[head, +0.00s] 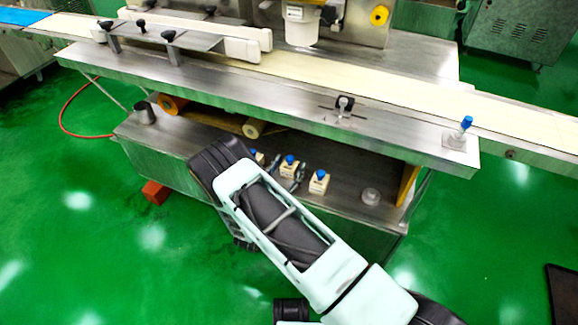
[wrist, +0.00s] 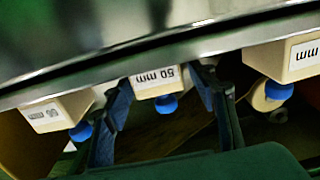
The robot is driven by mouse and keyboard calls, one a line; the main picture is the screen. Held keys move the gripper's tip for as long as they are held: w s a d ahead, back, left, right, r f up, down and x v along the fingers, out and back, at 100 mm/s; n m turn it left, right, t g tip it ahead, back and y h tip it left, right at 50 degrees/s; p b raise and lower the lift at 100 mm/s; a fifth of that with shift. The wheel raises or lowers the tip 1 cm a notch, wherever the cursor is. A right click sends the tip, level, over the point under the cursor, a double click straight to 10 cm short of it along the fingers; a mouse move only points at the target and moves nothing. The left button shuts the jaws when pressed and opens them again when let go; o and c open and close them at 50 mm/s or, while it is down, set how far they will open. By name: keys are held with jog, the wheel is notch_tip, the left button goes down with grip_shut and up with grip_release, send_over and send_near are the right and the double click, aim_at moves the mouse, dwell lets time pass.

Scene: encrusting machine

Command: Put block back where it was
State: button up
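Three cream blocks with blue knobs stand in a row on the lower steel shelf (head: 345,207). In the head view they are a left block (head: 257,157), a middle block (head: 289,168) and a right block (head: 318,185). The wrist view shows the blocks upside down; the middle one reads "50 mm" (wrist: 155,78), and labels on the left one (wrist: 45,113) and right one (wrist: 285,60) are only partly legible. My gripper (wrist: 163,78) is open, its dark fingers on either side of the middle block. Whether a finger touches it is unclear.
A steel conveyor table (head: 255,95) overhangs the shelf. A small clear round piece (head: 370,196) lies right of the blocks, and a metal cup (head: 144,112) stands at the shelf's left end. Rollers (head: 172,104) lie behind. The neighbouring blocks sit close beside my fingers.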

jog(key=shift+r, duration=0.25)
jog(key=p+v, duration=0.2)
jog(key=v, duration=1)
jog(key=shift+w, duration=0.1)
